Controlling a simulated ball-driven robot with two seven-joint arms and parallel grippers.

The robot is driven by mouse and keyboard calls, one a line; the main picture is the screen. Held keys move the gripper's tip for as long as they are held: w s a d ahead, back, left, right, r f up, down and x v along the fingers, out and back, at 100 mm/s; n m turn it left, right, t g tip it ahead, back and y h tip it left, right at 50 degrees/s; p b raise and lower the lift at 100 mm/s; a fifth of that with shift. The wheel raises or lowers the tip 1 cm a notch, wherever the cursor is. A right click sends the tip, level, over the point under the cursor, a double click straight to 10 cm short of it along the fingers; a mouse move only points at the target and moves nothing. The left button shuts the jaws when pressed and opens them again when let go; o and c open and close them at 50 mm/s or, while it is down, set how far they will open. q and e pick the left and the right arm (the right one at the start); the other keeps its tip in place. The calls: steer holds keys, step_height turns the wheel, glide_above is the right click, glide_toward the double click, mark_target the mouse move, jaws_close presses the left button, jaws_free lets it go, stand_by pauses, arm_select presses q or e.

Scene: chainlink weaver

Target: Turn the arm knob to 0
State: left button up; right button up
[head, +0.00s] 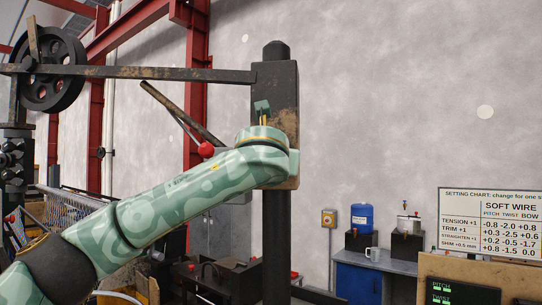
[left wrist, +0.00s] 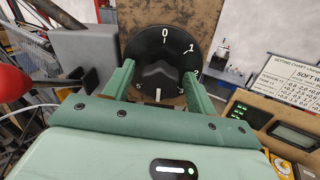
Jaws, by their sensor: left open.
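The arm knob (left wrist: 158,74) is a dark grey grip on a round black dial (left wrist: 150,47) in the left wrist view. The dial's 0 is at the top, 1 and 2 run down its right side, and a 5 shows at the lower left. A white mark lies at the knob's lower edge; I cannot tell surely which number the knob points to. My left gripper (left wrist: 158,81) is open, one finger on each side of the knob. Contact is unclear. In the head view my left gripper (head: 262,109) is at the dark post (head: 276,220), and the knob is hidden.
A red ball-ended lever (head: 206,149) stands close to my left wrist. A dark horizontal bar (head: 160,73) runs from a black wheel (head: 52,80) to the post. A setting chart (head: 490,222) stands above a control panel (head: 465,290) at right. A blue bench (head: 358,283) is behind.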

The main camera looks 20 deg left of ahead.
arm_select(q)
steer(key=c, duration=1)
